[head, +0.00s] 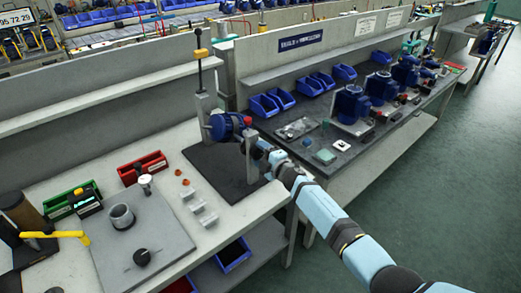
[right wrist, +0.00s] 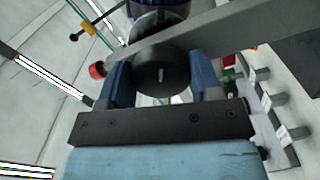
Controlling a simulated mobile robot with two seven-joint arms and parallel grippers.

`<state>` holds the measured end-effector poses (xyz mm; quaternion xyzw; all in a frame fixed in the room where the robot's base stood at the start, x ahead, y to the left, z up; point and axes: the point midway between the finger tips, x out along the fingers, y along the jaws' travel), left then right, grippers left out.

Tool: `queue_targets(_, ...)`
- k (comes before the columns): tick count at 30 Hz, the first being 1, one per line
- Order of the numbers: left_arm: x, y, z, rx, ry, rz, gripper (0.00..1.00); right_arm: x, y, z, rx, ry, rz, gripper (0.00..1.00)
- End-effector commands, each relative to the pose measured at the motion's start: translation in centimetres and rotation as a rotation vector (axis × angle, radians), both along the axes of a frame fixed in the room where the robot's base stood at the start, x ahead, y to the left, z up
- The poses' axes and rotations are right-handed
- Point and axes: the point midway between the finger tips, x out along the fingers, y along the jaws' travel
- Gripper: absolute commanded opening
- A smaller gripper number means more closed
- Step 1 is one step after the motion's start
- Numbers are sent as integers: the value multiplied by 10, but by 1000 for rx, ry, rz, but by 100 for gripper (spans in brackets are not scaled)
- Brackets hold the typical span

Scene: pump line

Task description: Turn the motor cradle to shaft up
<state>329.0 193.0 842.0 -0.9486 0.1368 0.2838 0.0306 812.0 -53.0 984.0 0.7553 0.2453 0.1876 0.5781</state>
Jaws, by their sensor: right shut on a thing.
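The motor cradle, holding a blue motor (head: 228,126), hangs between two upright grey posts on a dark mat (head: 212,172). The motor lies roughly sideways; its exact shaft direction is unclear. A red knob (head: 248,121) is at the top of the near post (head: 252,155); it also shows in the right wrist view (right wrist: 96,70). My right gripper (head: 264,148) reaches the outer side of that post. In the right wrist view its blue fingers are shut on a round black knob (right wrist: 162,68) with a white mark. My left gripper is out of view.
A tall black rod with a yellow block (head: 201,54) rises by the far post. Red (head: 142,168) and green (head: 73,200) bins and a grey plate (head: 140,240) lie left. Small grey brackets (head: 197,206) stand before the mat. The adjoining bench holds blue bins (head: 264,105) and motors.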

Motion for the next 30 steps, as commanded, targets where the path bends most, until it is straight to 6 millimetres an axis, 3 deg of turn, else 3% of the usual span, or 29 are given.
queue_targets(9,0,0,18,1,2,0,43,-1,1,0,242,179,1,16)
queue_targets(30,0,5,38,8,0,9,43,-2,2,-2,744,542,1,16)
